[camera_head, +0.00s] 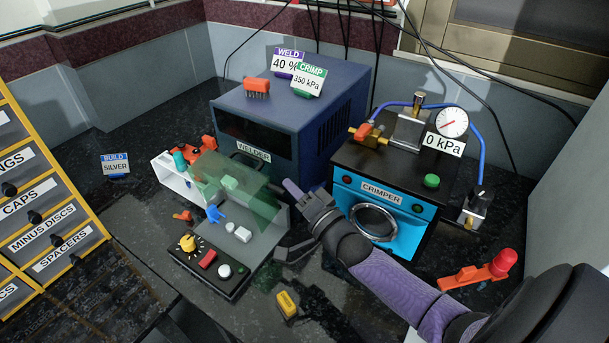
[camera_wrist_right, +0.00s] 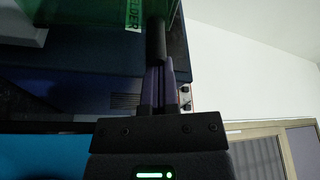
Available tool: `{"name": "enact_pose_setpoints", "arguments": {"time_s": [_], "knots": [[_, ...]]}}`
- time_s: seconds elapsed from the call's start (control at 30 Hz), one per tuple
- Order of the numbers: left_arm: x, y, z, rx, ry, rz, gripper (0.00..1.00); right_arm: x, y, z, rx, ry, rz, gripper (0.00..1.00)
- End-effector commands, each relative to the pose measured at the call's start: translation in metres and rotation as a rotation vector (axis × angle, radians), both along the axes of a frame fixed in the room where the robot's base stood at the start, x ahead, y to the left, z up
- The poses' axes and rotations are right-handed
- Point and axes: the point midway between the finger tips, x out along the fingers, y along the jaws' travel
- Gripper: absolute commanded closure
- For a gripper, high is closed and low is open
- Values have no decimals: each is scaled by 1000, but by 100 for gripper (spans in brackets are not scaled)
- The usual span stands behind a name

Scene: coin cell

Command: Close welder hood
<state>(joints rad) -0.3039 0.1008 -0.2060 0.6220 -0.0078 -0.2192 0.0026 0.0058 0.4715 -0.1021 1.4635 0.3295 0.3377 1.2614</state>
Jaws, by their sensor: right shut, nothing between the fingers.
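The welder hood (camera_head: 233,182) is a see-through green panel over the small grey welding station in front of the blue welder (camera_head: 290,115). It looks raised and slanted, with objects visible beneath it. My right gripper (camera_head: 288,184) is shut and empty, its purple fingertips close to the hood's right side; I cannot tell whether they touch it. In the right wrist view, the green hood (camera_wrist_right: 70,12) fills the top left, and the shut fingers (camera_wrist_right: 160,75) point up beside it, with a dark rod-like part at their tips. My left gripper is not in view.
The blue crimper (camera_head: 380,195) with a gauge stands right of the gripper. A black control panel (camera_head: 210,265) with knobs lies in front of the station. A yellow block (camera_head: 287,304) and a red-capped orange tool (camera_head: 480,270) lie on the dark bench. Yellow drawers (camera_head: 40,215) stand at left.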

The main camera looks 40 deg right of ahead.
Motion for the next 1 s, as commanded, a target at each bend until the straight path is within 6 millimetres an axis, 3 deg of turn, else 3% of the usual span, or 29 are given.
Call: {"name": "enact_pose_setpoints", "arguments": {"time_s": [0.3,0.7,1.0], "knots": [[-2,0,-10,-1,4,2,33,-12,30,-14,-273,-111,1,100],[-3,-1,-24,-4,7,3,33,-22,54,-32,-542,-223,1,100],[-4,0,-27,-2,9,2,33,-26,62,-39,-538,-220,1,100]]}}
